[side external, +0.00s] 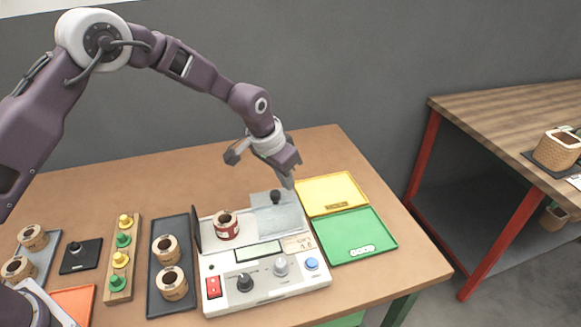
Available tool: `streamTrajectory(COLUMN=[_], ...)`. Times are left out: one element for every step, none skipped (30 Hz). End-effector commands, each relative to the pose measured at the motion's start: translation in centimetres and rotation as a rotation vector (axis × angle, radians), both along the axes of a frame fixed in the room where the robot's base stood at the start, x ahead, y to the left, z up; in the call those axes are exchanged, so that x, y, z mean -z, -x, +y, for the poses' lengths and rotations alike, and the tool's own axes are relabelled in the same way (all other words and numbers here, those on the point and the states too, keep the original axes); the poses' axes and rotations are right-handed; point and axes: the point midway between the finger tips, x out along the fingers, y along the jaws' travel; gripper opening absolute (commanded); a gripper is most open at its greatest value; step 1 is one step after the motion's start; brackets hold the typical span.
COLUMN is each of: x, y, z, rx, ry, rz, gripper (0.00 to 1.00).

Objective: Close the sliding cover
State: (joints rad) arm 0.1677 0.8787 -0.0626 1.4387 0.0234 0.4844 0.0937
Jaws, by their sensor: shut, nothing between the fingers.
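The sliding cover (265,201) is a grey, see-through plate with a black knob (276,196), at the back right of the white test device (213,264). A copper-coloured coil with a red band (226,231) stands on the device, left of the cover, and its top is uncovered. My gripper (287,184) is shut and empty, pointing down just right of and behind the knob. I cannot tell whether the fingertips touch the cover or the knob.
A dark upright panel (196,231) stands at the device's left edge. Its front has a red switch (213,287), knobs and a blue button (312,264). Yellow (350,184) and green (375,228) trays lie right. A dark tray (172,222) with coils and a peg board (135,230) lie left.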

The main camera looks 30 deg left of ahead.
Motion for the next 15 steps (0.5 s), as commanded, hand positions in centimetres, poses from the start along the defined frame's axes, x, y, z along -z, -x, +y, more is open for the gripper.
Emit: streamTrajectory(x=[-0.01, -0.02, 0.03, 0.05, 0.03, 0.05, 0.05, 0.05, 0.05, 0.05, 0.04, 0.04, 0.04, 0.04, 0.03], y=[0.54, 0.77, 1.06, 1.2, 1.28, 1.37, 1.42, 1.43, 1.44, 1.43, 1.42, 1.42, 1.42, 1.42, 1.46], z=[0.2, 0.26, 0.34, 0.39, 0.41, 0.44, 0.46, 0.46, 0.46, 0.46, 0.46, 0.46, 0.46, 0.46, 0.52], rx=[-0.001, -0.001, -0.001, -0.001, -0.001, -0.001, -0.001, -0.001, -0.001, -0.001, -0.001, -0.001, -0.001, -0.001, -0.001], ry=[0.0, 0.0, 0.0, 0.0, 0.0, 0.0, 0.0, 0.0, 0.0, 0.0, 0.0, 0.0, 0.0, 0.0, 0.0], rz=[0.001, 0.0, 0.001, 0.001, 0.0, 0.0, 0.0, 0.0, 0.0, 0.0, 0.0, 0.0, 0.0, 0.0, 0.0], gripper=[0.0, 0.0, 0.0, 0.0, 0.0, 0.0, 0.0, 0.0, 0.0, 0.0, 0.0, 0.0, 0.0, 0.0, 0.0])
